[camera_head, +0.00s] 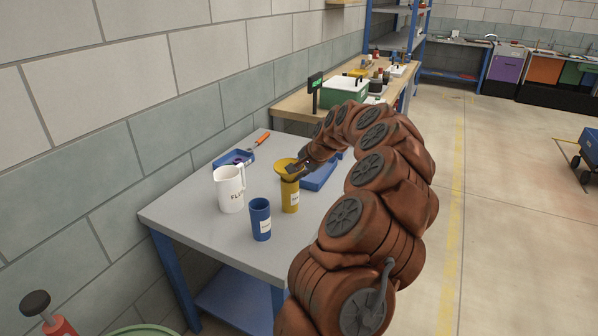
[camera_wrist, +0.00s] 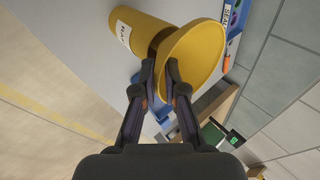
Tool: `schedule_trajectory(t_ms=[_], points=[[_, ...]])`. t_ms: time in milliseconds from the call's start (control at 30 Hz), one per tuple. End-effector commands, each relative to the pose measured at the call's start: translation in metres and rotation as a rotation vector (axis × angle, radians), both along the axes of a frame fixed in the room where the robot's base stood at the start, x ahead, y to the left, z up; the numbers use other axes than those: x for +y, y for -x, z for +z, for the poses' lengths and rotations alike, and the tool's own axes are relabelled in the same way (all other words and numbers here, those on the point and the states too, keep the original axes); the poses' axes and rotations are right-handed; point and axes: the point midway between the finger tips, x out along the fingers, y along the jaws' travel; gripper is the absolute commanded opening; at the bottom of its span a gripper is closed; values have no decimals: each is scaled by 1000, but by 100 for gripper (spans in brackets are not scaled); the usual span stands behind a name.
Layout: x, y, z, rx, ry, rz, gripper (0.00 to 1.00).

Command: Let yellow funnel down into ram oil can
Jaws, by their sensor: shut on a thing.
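The yellow funnel (camera_head: 285,164) is at the mouth of a yellow can (camera_head: 290,198) on the grey table. In the wrist view the funnel (camera_wrist: 195,55) shows its wide round bowl, and the can (camera_wrist: 143,30) bears a white label, its lettering hard to read. My gripper (camera_head: 294,173) is shut on the funnel; in the wrist view its fingertips (camera_wrist: 160,74) meet at the funnel's underside, beside the can's rim. The spout is hidden, so I cannot tell how far it reaches into the can.
A blue can (camera_head: 260,219) and a white jug (camera_head: 229,188) stand left of the yellow can. A blue tray (camera_head: 320,176) lies behind my gripper, another blue tray (camera_head: 233,158) at the back left. An orange-handled tool (camera_head: 262,138) lies near the wall. The table's front left is clear.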

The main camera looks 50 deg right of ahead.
Motion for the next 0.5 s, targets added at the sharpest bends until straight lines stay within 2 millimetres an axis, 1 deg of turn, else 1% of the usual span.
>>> schedule_trajectory(t_ms=[33,133,467,500], points=[[0,0,-4,0,0,0,0],[0,0,-6,0,-1,-1,0],[0,0,-7,0,0,0,0],[0,0,-7,0,0,0,11]])
